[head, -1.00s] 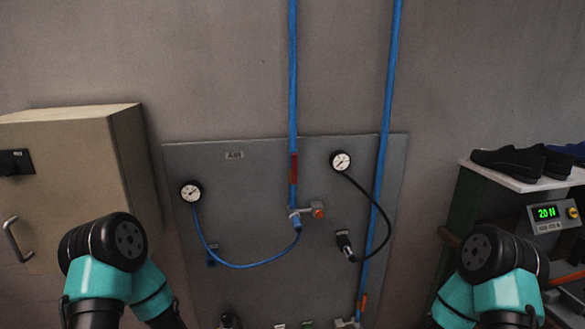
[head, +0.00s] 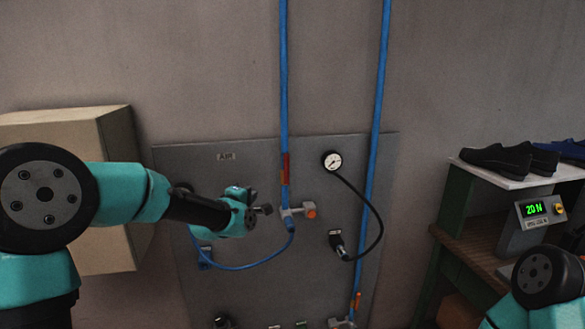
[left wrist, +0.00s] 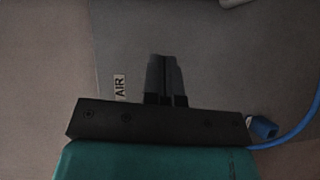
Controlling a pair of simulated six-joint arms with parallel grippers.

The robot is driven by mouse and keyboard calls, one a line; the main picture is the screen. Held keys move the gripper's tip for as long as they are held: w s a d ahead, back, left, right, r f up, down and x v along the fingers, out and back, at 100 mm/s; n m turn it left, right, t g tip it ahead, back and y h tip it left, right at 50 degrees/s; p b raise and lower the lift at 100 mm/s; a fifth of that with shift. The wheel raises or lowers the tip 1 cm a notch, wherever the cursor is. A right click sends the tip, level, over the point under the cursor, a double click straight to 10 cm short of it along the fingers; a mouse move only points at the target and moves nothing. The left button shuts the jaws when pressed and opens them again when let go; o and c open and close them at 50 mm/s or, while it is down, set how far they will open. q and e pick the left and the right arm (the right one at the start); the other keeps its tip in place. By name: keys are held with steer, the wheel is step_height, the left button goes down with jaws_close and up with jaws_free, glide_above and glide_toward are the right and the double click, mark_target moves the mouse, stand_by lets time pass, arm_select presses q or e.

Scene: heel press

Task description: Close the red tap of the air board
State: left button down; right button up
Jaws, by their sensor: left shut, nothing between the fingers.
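The grey air board (head: 200,158) stands against the wall with an AIR label (head: 226,156); the label also shows in the left wrist view (left wrist: 119,87). A blue pipe (head: 284,90) comes down its middle to a small valve with an orange-red end (head: 310,211), which I take for the red tap. My left gripper (head: 264,209) is in front of the board, just left of that valve, with its fingers together and empty. I cannot tell its exact distance from the valve. In the left wrist view the shut fingers (left wrist: 166,80) point at the board. My right gripper is out of view.
A blue hose (head: 250,267) loops below my left gripper. A gauge (head: 332,161) with a black hose (head: 378,215) and a second blue pipe (head: 376,120) are right of the valve. A beige cabinet (head: 118,170) stands left; a bench with shoes (head: 495,158) stands right.

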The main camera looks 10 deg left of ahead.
arm_select(q)
steer(key=shift+n+t, duration=0.4)
steer(key=shift+t, duration=0.1)
steer(key=r, duration=0.5)
steer(key=shift+w+d, duration=0.2)
steer(key=shift+d, duration=0.05)
glide_toward(287, 169)
steer(key=w+a+r, duration=0.2)
steer(key=w+a, duration=0.2)
steer(key=w, duration=0.1)
steer(key=w+d, duration=0.2)
steer(key=d, duration=0.1)
steer(key=shift+w+d+f, duration=0.2)
steer(key=shift+w, duration=0.15)
steer(key=shift+a, duration=0.15)
